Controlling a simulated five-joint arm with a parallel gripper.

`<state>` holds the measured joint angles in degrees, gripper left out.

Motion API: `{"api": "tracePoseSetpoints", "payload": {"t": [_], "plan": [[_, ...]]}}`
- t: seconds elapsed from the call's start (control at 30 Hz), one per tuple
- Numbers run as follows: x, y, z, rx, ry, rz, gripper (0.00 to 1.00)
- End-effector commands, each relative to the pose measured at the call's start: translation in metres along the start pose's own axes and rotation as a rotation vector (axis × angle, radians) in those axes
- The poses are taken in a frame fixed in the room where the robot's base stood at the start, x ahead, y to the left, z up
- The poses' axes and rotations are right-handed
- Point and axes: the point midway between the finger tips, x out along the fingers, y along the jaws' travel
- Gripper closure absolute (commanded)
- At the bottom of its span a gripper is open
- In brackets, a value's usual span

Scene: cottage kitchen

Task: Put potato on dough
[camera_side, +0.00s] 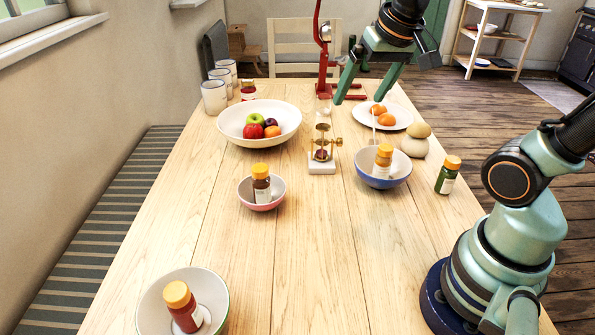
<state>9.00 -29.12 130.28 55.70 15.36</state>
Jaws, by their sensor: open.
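A tan potato (418,130) rests on top of a pale, rounded lump of dough (414,148) at the right side of the wooden table. The two touch, with the potato sitting over the dough's upper part. My gripper (360,100) is open and empty, its green fingers pointing down above the far part of the table. It is apart from the potato and dough, up and to the left of them in the picture. The underside of the dough is hidden.
A white plate with oranges (404,118) lies behind the dough. A blue bowl (370,181) holding a spice jar stands left of it, and a green-filled jar (447,176) stands in front. A fruit bowl (232,127) and a brass-and-white device (321,167) stand further left. The table's near middle is clear.

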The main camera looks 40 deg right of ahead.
Motion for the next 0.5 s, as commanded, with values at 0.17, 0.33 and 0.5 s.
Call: {"api": "tracePoseSetpoints", "payload": {"t": [0.17, 0.33, 0.5], "plan": [[0.000, -0.025, 0.040, -0.299, 0.058, -0.062, 0.02], [0.002, -0.032, 0.054, -0.406, 0.079, -0.080, 0.02], [0.002, -0.032, 0.055, -0.414, 0.079, -0.080, 0.02]]}}
